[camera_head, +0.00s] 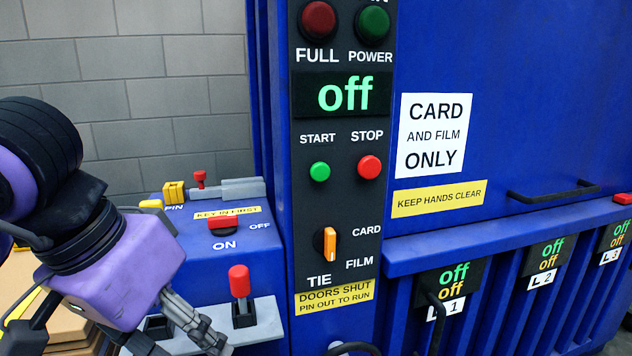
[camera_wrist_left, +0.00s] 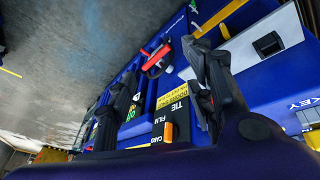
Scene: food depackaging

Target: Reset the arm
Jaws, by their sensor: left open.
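My left arm comes in from the left in the head view, with a purple wrist body (camera_head: 125,270). My left gripper (camera_head: 188,342) is low at the left, in front of the blue machine's side box and its grey ledge. It is open, and its two dark fingers also show apart in the left wrist view (camera_wrist_left: 160,62). I see nothing held between them. A red-knobbed lever (camera_head: 239,282) stands upright on the ledge just right of the gripper. My right gripper is in neither view.
The dark control panel (camera_head: 342,205) reads "off", with start and stop buttons and an orange selector (camera_head: 330,244). A red key switch (camera_head: 223,222) and yellow pin block (camera_head: 174,191) sit on the side box. A black door handle (camera_head: 550,190) projects at right. Cardboard (camera_head: 30,290) lies lower left.

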